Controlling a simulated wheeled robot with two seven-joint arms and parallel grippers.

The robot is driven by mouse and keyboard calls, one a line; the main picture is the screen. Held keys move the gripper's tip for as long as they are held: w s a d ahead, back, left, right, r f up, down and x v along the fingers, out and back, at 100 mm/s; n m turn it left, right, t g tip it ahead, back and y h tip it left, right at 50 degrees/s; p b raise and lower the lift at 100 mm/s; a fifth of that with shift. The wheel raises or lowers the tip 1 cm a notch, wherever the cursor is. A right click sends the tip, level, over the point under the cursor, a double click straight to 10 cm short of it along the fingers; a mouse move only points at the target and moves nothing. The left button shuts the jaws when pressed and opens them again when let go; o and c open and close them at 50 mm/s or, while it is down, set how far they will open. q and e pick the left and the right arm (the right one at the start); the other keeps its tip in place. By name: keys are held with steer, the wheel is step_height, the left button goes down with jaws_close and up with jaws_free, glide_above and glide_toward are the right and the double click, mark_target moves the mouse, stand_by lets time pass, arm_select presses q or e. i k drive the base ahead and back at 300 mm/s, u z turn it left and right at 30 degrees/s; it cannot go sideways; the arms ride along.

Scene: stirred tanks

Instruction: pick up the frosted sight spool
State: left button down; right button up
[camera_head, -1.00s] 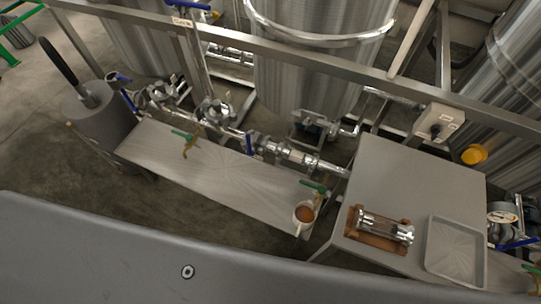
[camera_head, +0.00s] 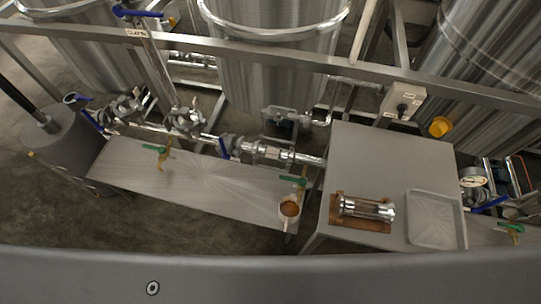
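A sight spool (camera_head: 367,209) with shiny metal ends and a glassy middle lies on its side in a brown wooden cradle (camera_head: 383,226) on the right metal table. Another short spool-like section (camera_head: 269,152) with a pale middle sits in the pipe line behind the left bench, between metal fittings. It looks whiter than the one in the cradle, but it is too small to tell surely which is frosted. Neither of my grippers is in view.
An empty grey tray (camera_head: 463,232) lies right of the cradle on the table (camera_head: 385,160), whose back half is clear. A metal frame rail (camera_head: 250,62) crosses behind.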

mark_target(268, 151)
steer(key=k, duration=1)
steer(key=z, duration=2.2)
steer(key=i, duration=1.55)
steer(key=u, duration=1.9)
